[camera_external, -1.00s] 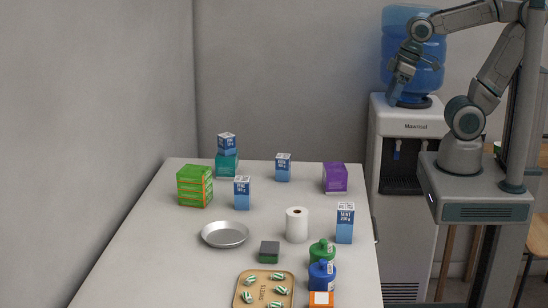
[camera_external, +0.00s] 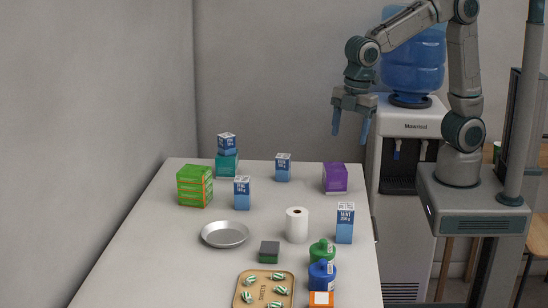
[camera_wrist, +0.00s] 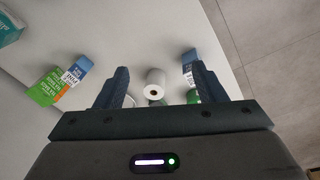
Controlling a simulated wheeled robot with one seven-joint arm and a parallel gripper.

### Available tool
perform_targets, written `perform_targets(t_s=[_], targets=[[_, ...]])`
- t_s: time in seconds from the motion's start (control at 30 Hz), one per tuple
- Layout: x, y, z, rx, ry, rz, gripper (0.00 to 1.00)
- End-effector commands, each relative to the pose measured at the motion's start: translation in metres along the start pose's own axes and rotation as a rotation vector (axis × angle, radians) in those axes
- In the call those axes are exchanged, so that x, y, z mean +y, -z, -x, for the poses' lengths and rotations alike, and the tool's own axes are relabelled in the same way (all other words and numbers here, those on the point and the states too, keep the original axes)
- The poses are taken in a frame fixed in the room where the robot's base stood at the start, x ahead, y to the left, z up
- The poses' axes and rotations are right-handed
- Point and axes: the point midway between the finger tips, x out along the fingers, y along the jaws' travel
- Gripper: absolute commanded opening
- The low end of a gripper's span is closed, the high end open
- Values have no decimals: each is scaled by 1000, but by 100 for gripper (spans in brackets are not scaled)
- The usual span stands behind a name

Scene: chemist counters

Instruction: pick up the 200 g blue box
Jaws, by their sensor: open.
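The blue box marked 200 g (camera_external: 345,224) stands upright at the table's right edge, its white top printed MINT. A blue-and-white box at the right finger in the wrist view (camera_wrist: 189,66) may be the same one; its label is unreadable there. Three other blue boxes look similar: one at the back (camera_external: 283,168), one left of centre (camera_external: 242,193), and one on top of a teal box (camera_external: 227,145). My gripper (camera_external: 350,130) is open and empty, pointing down, high above and beyond the table's back right corner. Its fingers frame the wrist view (camera_wrist: 161,72).
A paper roll (camera_external: 297,226) stands just left of the 200 g box. Green (camera_external: 322,252) and blue (camera_external: 322,276) bottles stand in front of it. A purple box (camera_external: 335,178) is behind. A metal dish (camera_external: 225,234), green boxes (camera_external: 194,187) and a sweets tray (camera_external: 258,302) lie farther left.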

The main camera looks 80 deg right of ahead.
Motion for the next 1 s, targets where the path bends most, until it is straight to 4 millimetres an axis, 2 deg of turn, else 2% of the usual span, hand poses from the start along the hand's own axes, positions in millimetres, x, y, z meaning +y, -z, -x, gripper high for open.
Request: perform_targets(t_s=[0.03,0.2,0.3,0.4,0.57,0.8,1.0], targets=[[-9,22,-17,-12,20,84,64],[-36,77,-51,-32,71,320,64],[-50,97,-65,-39,92,414,64],[-58,108,-73,-42,104,468,64],[-63,112,-87,-45,111,491,64],[-68,108,-133,-47,112,490,64],[-70,106,-158,-43,110,489,64]])
